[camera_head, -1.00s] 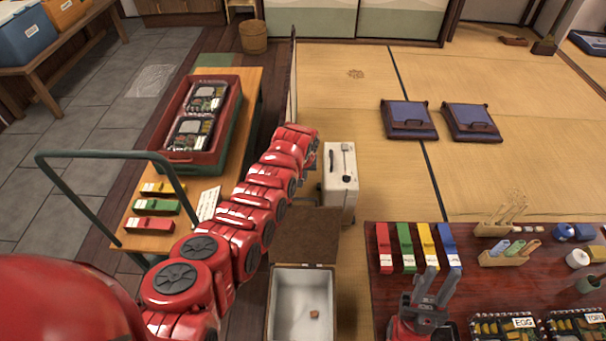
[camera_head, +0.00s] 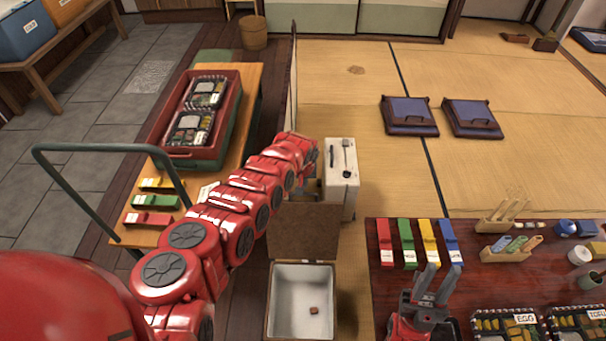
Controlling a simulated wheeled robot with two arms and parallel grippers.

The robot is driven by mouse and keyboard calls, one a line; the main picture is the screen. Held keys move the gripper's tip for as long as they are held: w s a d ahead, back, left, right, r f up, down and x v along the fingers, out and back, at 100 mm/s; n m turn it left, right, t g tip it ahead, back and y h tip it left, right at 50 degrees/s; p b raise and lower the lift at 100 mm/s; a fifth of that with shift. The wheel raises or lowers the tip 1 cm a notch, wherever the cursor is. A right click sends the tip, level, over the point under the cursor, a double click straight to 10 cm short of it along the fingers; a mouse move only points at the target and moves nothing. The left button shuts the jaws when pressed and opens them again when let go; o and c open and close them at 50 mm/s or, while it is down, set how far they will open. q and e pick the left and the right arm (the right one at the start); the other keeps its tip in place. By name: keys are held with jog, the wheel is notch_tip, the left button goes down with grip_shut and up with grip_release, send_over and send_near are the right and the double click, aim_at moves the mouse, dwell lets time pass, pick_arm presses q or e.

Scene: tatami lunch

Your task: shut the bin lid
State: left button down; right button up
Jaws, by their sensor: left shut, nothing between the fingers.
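The bin (camera_head: 275,300) is a pale open box at the bottom centre, with a small brown scrap on its floor. Its brown lid (camera_head: 303,232) is open and stands up at the far edge of the bin. My red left arm reaches in from the left to beyond the lid. My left gripper (camera_head: 309,187) is shut and empty behind the lid's top edge, mostly hidden by the arm and lid; I cannot tell whether it touches the lid. My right gripper (camera_head: 440,283) is open and empty over the near left part of the dark table.
A white box (camera_head: 341,180) with utensils on top stands just right of my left wrist. The dark red table (camera_head: 390,290) holds coloured packets, lunch boxes and holders. A green cart handle (camera_head: 100,149) and a wooden bench (camera_head: 240,110) with a red crate are at left.

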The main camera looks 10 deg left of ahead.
pick_arm(q)
jog(key=shift+s+p, duration=0.5)
jog(key=shift+s, duration=0.2)
jog(key=shift+d, duration=0.1)
jog(key=shift+s, duration=0.1)
